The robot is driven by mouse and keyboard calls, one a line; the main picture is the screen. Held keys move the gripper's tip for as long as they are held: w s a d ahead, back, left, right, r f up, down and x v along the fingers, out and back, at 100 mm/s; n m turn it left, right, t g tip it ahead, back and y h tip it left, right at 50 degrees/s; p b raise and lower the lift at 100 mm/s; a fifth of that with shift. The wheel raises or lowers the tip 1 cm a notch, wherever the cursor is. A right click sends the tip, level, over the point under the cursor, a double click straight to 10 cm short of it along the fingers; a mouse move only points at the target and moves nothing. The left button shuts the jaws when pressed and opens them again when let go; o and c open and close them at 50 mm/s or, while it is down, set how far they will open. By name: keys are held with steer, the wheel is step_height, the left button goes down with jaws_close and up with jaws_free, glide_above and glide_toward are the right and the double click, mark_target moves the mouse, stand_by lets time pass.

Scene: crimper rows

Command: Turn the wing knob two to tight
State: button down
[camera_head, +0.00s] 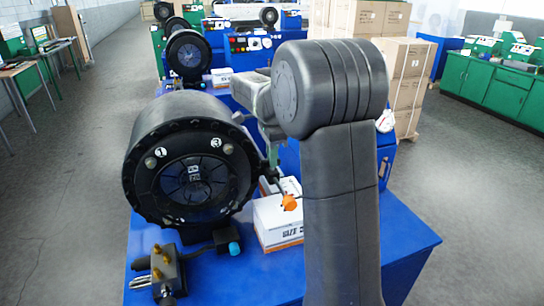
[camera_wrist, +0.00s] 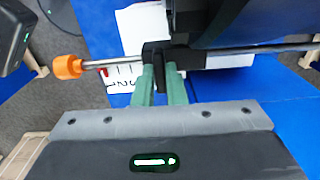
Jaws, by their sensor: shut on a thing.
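In the wrist view, my gripper (camera_wrist: 161,72) has its two green fingers closed around a thin dark fin. The fin belongs to a small black wing knob (camera_wrist: 157,52) on a metal rod (camera_wrist: 222,52). An orange cap (camera_wrist: 67,67) sits at the rod's left end; it also shows in the head view (camera_head: 289,202). No number is readable on the knob. In the head view, my gripper (camera_head: 272,158) is at the right side of the big black crimper head (camera_head: 190,170), partly hidden by my arm. Labels 1 and 3 show on its face.
A white and orange box (camera_head: 277,222) stands on the blue bench (camera_head: 385,240) under the rod. A small brass-fitted block (camera_head: 165,272) sits at the bench's front left. More crimpers (camera_head: 188,52) and stacked cartons (camera_head: 403,70) stand behind.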

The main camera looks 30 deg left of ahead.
steer(key=c, duration=1.5)
jaws_free()
steer(key=shift+r, duration=0.1)
step_height(320, 180, up, 14)
steer(key=shift+f+b, duration=0.15)
steer(key=shift+b, duration=0.4)
steer(key=shift+f, duration=0.15)
step_height(320, 180, down, 14)
steer(key=shift+r+p, duration=0.15)
steer(key=shift+p, duration=0.4)
